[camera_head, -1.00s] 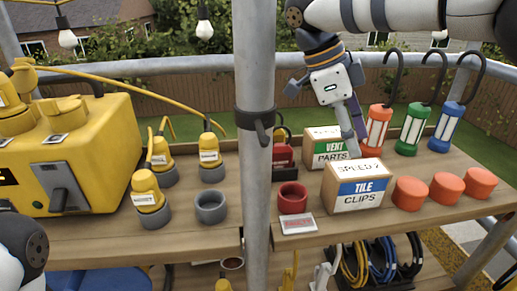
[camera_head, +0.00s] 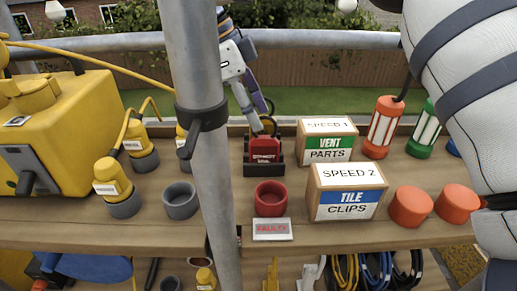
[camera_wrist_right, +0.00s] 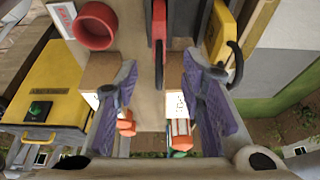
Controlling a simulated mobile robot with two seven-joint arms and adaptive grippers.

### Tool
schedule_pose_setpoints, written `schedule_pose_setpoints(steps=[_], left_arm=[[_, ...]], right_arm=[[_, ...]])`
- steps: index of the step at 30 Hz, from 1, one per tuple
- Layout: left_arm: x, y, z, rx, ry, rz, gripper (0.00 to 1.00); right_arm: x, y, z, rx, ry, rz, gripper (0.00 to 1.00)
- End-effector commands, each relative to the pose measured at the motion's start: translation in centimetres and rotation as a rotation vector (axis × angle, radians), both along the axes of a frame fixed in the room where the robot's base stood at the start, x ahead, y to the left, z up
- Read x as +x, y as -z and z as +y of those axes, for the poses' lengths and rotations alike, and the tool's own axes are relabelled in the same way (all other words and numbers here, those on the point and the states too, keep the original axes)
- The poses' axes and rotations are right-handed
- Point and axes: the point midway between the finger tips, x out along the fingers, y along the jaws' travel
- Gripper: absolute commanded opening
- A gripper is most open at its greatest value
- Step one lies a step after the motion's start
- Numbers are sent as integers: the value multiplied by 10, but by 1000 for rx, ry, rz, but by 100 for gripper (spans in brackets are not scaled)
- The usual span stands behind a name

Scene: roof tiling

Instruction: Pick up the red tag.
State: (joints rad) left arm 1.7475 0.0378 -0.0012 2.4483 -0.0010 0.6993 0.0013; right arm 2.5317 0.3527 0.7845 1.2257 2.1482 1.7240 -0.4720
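A red upright tag (camera_head: 265,152) with pale lettering stands in a black holder (camera_head: 250,169) at the back of the shelf. In the right wrist view a thin red piece (camera_wrist_right: 158,30), seemingly the same tag, stands ahead of the fingers. My right gripper (camera_head: 259,124) is over the back of the holder, pointing down, close to the tag. In the right wrist view (camera_wrist_right: 158,72) its purple fingers are wide apart with nothing held between them. Whether a finger touches the tag cannot be told. My left gripper is not in view.
A grey pole (camera_head: 207,150) stands in front, left of the holder. A red cup (camera_head: 270,198) and a "FAULTY" plate (camera_head: 272,229) lie in front. Boxes of vent parts (camera_head: 327,141) and tile clips (camera_head: 345,191) stand right. A yellow machine (camera_head: 70,130) fills the left.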

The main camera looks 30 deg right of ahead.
Motion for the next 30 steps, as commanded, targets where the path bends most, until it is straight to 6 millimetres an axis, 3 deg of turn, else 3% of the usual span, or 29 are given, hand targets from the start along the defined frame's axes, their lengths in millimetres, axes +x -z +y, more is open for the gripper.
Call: schedule_pose_setpoints(steps=[12, 21, 22, 27, 30], left_arm=[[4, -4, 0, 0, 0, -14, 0], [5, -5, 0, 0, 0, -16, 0], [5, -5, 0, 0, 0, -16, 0], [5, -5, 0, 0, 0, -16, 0], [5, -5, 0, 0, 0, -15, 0]], right_arm=[[-10, 67, -14, -2, 1, -1, 37], [-12, 80, -18, -1, 0, -3, 37], [-12, 80, -18, -1, 0, -3, 34], [-12, 79, -18, -1, 0, -3, 0], [-12, 79, -18, -1, 0, -3, 0]])
